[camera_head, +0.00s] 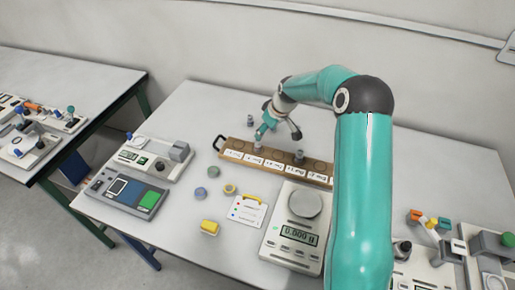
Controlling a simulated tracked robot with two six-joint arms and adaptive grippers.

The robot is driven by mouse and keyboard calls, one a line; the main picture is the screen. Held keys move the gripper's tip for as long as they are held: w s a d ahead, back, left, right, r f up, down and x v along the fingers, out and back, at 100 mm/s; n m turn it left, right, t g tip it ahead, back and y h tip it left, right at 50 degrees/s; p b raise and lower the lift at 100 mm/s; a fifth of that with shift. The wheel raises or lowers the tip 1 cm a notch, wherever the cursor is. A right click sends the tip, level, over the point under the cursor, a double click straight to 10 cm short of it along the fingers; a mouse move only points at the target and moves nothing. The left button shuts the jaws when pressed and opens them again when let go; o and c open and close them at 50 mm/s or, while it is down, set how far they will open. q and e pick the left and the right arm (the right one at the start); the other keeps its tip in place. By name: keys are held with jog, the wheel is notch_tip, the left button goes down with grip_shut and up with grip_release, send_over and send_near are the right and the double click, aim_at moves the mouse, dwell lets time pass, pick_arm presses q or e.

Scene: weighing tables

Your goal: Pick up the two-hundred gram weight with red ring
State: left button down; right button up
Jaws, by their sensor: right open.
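A wooden rack (240,157) with a row of white labels stands on the table, with a dark handle at its left end. A small grey weight (258,146) stands at the rack's left part, and another grey weight (299,156) stands further right. A third small grey weight (250,121) stands on the table behind the rack. The weights are too small for me to make out a red ring on any. My right gripper (279,131) is open above and behind the rack, with its left finger near the left rack weight. My left gripper is out of view.
A white scale (277,242) stands in front of the rack. A white card (242,215), a yellow block (209,228) and small round pieces (200,193) lie left of it. Instruments (130,195) fill the table's left end. My right arm hides part of the right side.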

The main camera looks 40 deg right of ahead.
aim_at(257, 141)
jog(key=x, duration=0.2)
jog(key=b+x, duration=0.1)
jog(key=x, duration=0.2)
jog(key=a+x, duration=0.1)
jog(key=x, duration=0.2)
jog(key=shift+w+f, duration=0.15)
jog(key=shift+w, duration=0.05)
grip_shut()
